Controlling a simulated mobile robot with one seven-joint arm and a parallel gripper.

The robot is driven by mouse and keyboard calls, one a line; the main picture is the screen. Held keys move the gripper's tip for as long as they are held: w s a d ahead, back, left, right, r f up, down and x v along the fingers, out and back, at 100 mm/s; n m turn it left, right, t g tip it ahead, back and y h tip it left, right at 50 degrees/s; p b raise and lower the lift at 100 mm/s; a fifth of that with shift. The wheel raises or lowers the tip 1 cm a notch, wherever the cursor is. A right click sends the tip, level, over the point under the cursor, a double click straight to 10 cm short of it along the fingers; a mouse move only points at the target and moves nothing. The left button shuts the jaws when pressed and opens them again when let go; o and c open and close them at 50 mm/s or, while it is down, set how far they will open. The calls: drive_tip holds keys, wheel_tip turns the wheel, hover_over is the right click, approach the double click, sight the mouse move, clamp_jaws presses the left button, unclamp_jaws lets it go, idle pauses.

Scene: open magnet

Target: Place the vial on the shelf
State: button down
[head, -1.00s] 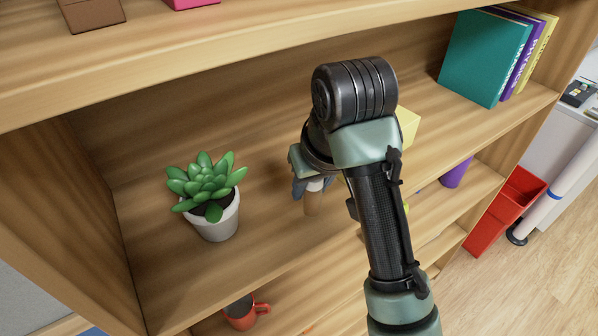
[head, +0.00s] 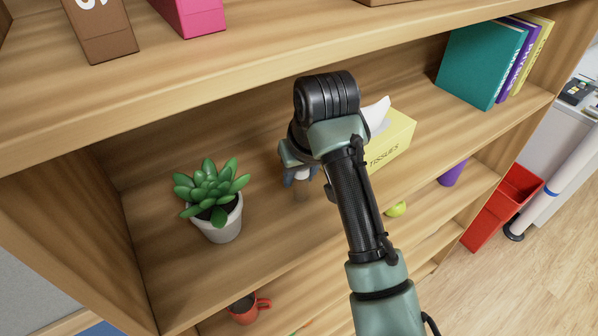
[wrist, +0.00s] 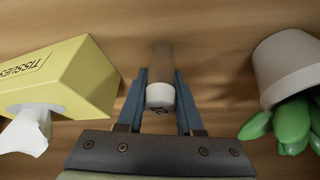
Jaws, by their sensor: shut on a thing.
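The vial (wrist: 160,72) has a white cap and a brownish, see-through body. In the wrist view it stands between the two blue fingers of my gripper (wrist: 161,95), which is shut on it near the cap. In the head view my gripper (head: 301,177) is over the middle shelf (head: 280,240), and the vial (head: 300,190) shows partly below it. The vial looks upright, its lower end close to the shelf board. I cannot tell if it touches the board.
A potted succulent (head: 216,212) stands left of my gripper. A yellow tissue box (head: 392,140) stands to the right, partly behind my arm. Books (head: 485,65) stand at the shelf's right end. A red mug (head: 247,309) is on the shelf below. The upper shelf (head: 250,80) overhangs the back.

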drive_tip(key=c, duration=0.6)
unclamp_jaws()
drive_tip(key=shift+f, duration=0.15)
drive_tip(key=shift+o, duration=0.2)
drive_tip(key=shift+s+d+r+b, duration=0.15)
drive_tip(key=shift+r+b, duration=0.35)
drive_tip(key=shift+b, duration=0.3)
drive_tip(key=s+d, duration=0.1)
drive_tip(key=s, duration=0.2)
drive_tip(key=s+d, duration=0.1)
drive_tip(key=s, duration=0.2)
drive_tip(key=s+d, duration=0.1)
drive_tip(key=s, duration=0.2)
drive_tip(key=shift+s+d+r, duration=0.3)
drive_tip(key=shift+s+d+f, duration=0.1)
drive_tip(key=shift+s+d, duration=0.1)
drive_tip(key=shift+s, duration=0.7)
